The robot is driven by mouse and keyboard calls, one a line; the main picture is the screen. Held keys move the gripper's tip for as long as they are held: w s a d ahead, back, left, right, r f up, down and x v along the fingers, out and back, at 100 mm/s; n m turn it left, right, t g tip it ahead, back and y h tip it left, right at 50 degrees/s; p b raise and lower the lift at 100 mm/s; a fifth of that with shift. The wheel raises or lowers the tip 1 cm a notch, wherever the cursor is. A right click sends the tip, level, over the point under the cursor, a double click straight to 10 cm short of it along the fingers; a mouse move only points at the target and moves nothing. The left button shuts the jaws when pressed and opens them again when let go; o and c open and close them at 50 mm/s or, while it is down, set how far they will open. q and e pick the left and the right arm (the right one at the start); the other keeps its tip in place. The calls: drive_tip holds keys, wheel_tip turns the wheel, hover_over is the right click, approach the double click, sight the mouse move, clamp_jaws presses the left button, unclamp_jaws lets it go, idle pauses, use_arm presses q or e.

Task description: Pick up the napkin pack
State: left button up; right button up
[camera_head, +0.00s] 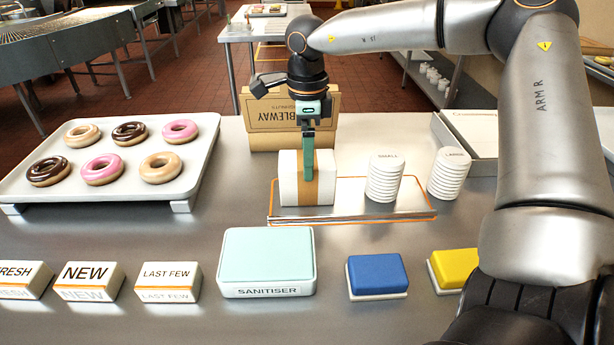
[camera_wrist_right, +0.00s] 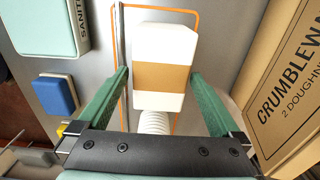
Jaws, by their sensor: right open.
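The napkin pack (camera_head: 291,188) is a white block with a tan paper band, standing on the counter inside an orange outline. In the right wrist view the pack (camera_wrist_right: 165,42) lies ahead, in line with the gap between my fingers. My right gripper (camera_head: 309,176) points down at the pack, with one green finger in front of its near face. In the wrist view my right gripper (camera_wrist_right: 160,76) is open, its fingertips apart on either side of the pack with no clear contact. The far finger is hidden in the head view. My left gripper is not in view.
A cardboard box (camera_head: 262,138) stands close behind the pack. Stacks of white discs (camera_head: 384,182) stand to its right. A doughnut tray (camera_head: 40,203) is at left. Along the front are sign blocks (camera_head: 88,281), a sanitiser box (camera_head: 267,262), a blue block (camera_head: 377,275) and a yellow block (camera_head: 455,268).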

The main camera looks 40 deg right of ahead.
drive_tip(key=shift+f, duration=1.35)
drive_tip(key=c, duration=1.2)
drive_tip(key=shift+r, duration=0.1)
wheel_tip(320, 180, up, 10)
drive_tip(key=shift+w+f, duration=0.1)
drive_tip(key=shift+f, duration=0.05)
